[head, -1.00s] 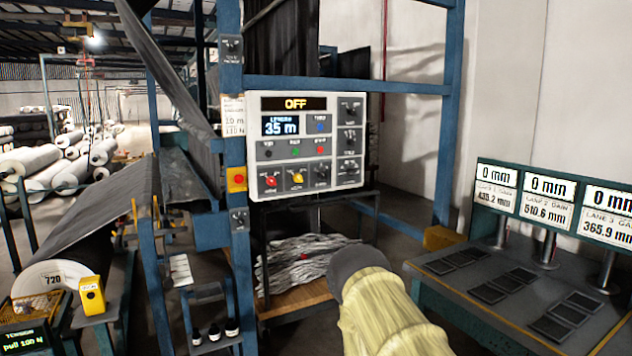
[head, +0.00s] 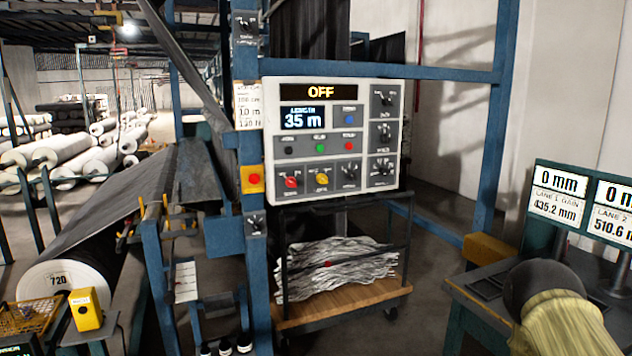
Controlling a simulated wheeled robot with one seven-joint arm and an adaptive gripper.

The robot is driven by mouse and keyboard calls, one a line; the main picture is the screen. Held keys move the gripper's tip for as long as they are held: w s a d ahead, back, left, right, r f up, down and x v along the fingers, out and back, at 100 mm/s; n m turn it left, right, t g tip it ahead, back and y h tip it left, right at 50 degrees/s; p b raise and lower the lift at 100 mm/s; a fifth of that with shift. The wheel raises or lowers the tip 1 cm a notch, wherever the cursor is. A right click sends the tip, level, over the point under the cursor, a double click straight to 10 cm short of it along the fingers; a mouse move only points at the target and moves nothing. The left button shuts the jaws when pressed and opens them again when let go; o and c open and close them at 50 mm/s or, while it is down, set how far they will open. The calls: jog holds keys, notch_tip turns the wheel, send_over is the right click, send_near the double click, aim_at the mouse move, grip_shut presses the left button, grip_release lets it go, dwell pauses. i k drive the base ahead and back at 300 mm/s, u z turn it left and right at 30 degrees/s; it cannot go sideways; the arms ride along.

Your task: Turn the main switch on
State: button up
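A pale control panel (head: 334,136) hangs on the blue frame in the middle of the head view. Its top display (head: 320,92) reads OFF, and a screen (head: 303,118) below it reads LENGTH 35 m. The panel carries a red knob (head: 291,182), a yellow knob (head: 322,179), several dark knobs and small coloured buttons. The labels are too small to read, so I cannot tell which one is the main switch. Part of my arm, with a yellowish cover and dark end, shows at the lower right, apart from the panel. My gripper's fingers are not visible.
A wheeled cart (head: 340,311) with crumpled grey material stands under the panel. A table with displays (head: 557,203) is at right. A red button on a yellow box (head: 252,180) is on the post left of the panel. A large dark roll (head: 62,277) is at left.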

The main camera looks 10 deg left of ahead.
aim_at(290, 180)
jog(key=u, duration=0.4)
jog(key=i, duration=0.85)
jog(key=u, duration=0.7)
